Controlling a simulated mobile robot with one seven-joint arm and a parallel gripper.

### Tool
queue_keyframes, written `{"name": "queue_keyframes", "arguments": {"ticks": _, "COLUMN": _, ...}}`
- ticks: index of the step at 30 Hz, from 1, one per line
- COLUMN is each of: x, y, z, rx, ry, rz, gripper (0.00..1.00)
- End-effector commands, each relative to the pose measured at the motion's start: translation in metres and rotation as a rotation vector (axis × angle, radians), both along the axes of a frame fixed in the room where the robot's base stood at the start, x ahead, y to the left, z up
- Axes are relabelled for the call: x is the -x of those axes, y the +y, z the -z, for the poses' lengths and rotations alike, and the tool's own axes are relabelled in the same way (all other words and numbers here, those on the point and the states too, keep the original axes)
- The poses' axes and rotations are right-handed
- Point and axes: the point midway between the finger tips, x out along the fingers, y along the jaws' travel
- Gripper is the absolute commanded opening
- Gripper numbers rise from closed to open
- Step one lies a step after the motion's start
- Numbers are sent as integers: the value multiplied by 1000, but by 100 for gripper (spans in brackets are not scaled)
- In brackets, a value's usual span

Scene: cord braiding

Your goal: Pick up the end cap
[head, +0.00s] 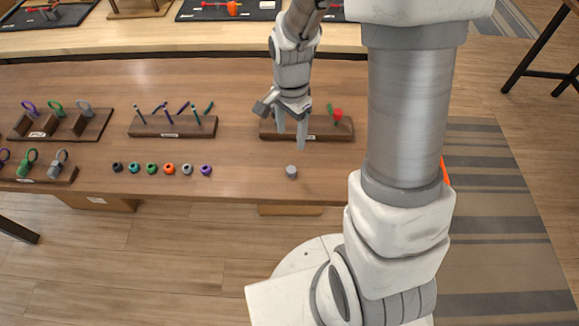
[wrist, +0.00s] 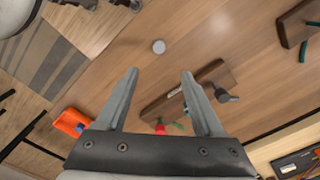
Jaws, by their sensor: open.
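A small grey cylinder, which looks like the end cap (head: 291,172), stands alone on the wooden table near its front edge. It also shows in the wrist view as a pale grey disc (wrist: 158,47), beyond and roughly between my fingertips. My gripper (head: 291,138) is open and empty, with its fingers pointing down. It is above the table, behind the cap in the head view and apart from it. The fingers also show in the wrist view (wrist: 160,73).
A wooden rack (head: 330,131) with a red knob (head: 338,114) stands just behind my gripper. Another rack (head: 160,129) holds several coloured sticks. A row of small coloured rings (head: 169,169) lies left of the cap. The table around the cap is clear.

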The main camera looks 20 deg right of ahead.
Motion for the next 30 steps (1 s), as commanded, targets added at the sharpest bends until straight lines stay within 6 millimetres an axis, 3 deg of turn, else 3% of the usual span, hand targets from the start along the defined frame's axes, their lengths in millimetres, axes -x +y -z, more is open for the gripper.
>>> {"name": "queue_keyframes", "arguments": {"ticks": 3, "x": 2, "y": 0, "z": 28, "rx": 0, "ry": 8, "rz": 0, "gripper": 69}}
{"name": "queue_keyframes", "arguments": {"ticks": 12, "x": 1, "y": 0, "z": 81, "rx": 0, "ry": 4, "rz": -1, "gripper": 69}}
{"name": "queue_keyframes", "arguments": {"ticks": 22, "x": 1, "y": 0, "z": 103, "rx": 0, "ry": 2, "rz": -1, "gripper": 69}}
{"name": "queue_keyframes", "arguments": {"ticks": 30, "x": 3, "y": -1, "z": 139, "rx": 0, "ry": 4, "rz": -2, "gripper": 69}}
